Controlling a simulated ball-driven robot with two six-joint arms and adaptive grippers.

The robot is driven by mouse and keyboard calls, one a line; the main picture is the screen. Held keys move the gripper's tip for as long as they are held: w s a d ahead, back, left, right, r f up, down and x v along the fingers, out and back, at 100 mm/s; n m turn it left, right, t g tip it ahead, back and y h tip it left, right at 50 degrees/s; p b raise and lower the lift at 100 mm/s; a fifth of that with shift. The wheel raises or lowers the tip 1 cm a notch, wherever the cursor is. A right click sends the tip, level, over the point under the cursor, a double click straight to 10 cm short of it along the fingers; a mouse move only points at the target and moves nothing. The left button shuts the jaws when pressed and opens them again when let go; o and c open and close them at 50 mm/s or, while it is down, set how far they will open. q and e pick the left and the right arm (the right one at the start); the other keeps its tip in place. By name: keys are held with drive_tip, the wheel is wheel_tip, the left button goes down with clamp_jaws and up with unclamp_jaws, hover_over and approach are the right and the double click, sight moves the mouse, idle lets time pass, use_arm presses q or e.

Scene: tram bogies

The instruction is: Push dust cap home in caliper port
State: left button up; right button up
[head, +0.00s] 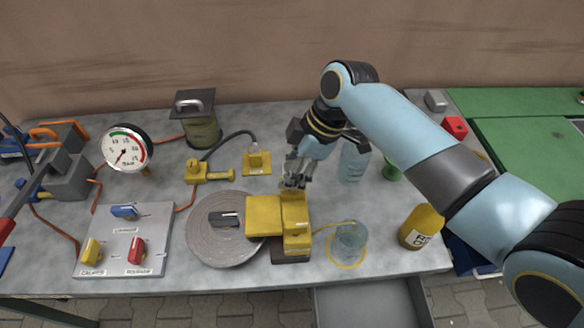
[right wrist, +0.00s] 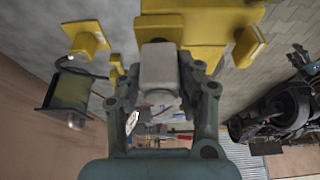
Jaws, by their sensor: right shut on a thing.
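The yellow caliper (head: 264,216) sits at the right edge of the grey brake disc (head: 205,250). It also fills the top of the right wrist view (right wrist: 205,22). My right gripper (head: 294,183) is just above the caliper, pointing down. In the right wrist view its fingers are shut on a pale grey block-like piece (right wrist: 158,66), which looks like the dust cap. The piece's far end meets the caliper's yellow in that picture; I cannot tell whether it touches or how deep it sits. The port itself is hidden. My left gripper is not in view.
A clear cup (head: 348,238) and a yellow bottle (head: 421,226) stand right of the caliper. A yellow pump (head: 207,173), a gauge (head: 127,149), a canister (head: 200,132) and a switch panel (head: 122,262) stand left.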

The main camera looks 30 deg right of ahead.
drive_tip(key=shift+f+b, duration=0.35)
drive_tip(key=shift+f, duration=0.25)
drive_tip(key=o, duration=1.2)
drive_tip(key=shift+c, duration=0.2)
drive_tip(key=shift+r, duration=0.1)
drive_tip(key=v, duration=1.2)
